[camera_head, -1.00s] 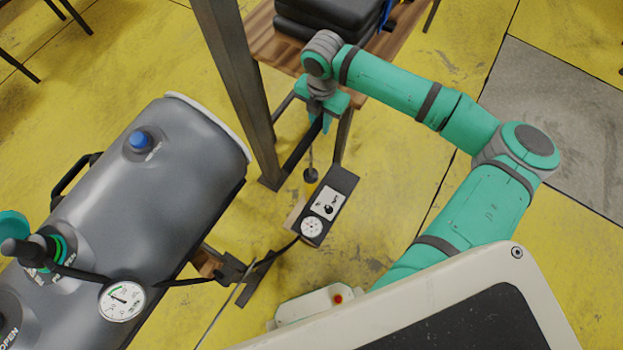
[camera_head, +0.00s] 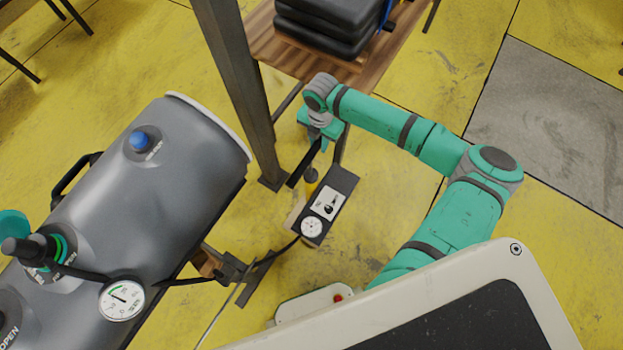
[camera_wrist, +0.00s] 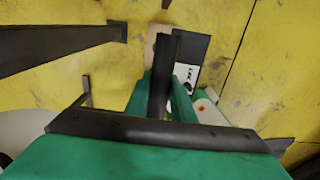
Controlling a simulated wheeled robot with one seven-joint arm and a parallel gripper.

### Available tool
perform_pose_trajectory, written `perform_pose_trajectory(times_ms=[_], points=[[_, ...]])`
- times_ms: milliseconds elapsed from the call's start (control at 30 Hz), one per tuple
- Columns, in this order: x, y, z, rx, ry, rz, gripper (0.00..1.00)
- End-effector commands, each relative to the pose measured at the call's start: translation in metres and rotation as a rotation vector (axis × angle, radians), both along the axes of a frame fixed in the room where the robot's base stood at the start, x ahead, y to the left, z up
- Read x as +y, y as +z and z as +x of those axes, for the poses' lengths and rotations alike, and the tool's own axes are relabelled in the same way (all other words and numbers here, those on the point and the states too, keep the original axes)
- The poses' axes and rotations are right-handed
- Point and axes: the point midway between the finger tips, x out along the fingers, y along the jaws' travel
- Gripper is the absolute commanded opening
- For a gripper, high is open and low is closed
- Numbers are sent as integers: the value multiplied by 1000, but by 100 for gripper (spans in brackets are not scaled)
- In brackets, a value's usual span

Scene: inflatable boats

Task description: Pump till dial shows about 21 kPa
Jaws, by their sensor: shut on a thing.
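The hand pump (camera_head: 341,190) is a black box with a white label and a small round dial (camera_head: 311,227), standing on the floor right of the grey inflatable boat tube (camera_head: 165,195). My gripper (camera_head: 317,148) is above the pump's far end, shut on the pump handle (camera_wrist: 160,131), which shows in the wrist view as a dark bar across the jaws.
A dark hose runs from the pump past the gauge to a black and green valve fitting (camera_head: 38,250). A blue-capped valve (camera_head: 140,140) sits on the tube. A steel post (camera_head: 240,90) and a wooden table (camera_head: 265,45) with black stacked items stand close behind the gripper.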

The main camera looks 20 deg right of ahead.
Motion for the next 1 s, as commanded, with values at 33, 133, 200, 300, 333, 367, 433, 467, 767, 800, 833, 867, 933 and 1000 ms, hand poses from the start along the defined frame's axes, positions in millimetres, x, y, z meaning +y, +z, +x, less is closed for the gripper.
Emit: perform_pose_trajectory(times_ms=[33, 133, 200, 300, 333, 367, 433, 467, 767, 800, 833, 867, 933, 1000], points=[[-1, -8, 2, -6, -3, -1, 0], [-1, -22, 2, -5, -2, -1, 0], [-1, -31, 2, -6, -2, -1, 0], [-1, -45, 2, -6, -3, -1, 0], [-1, -49, 2, -6, -3, -1, 0], [-1, -53, 2, -5, -3, -1, 0], [-1, -62, 2, -5, -3, -3, 0], [-1, -66, 2, -5, -3, -2, 0], [-1, -105, 2, -5, -2, -2, 0], [-2, -103, 3, -7, -1, -2, 0], [-2, -103, 3, -7, -1, -2, 0], [-1, -103, 3, -8, -1, -2, 0], [-1, -102, 3, -8, -2, -1, 0], [-2, -102, 3, -10, -2, -1, 0]])
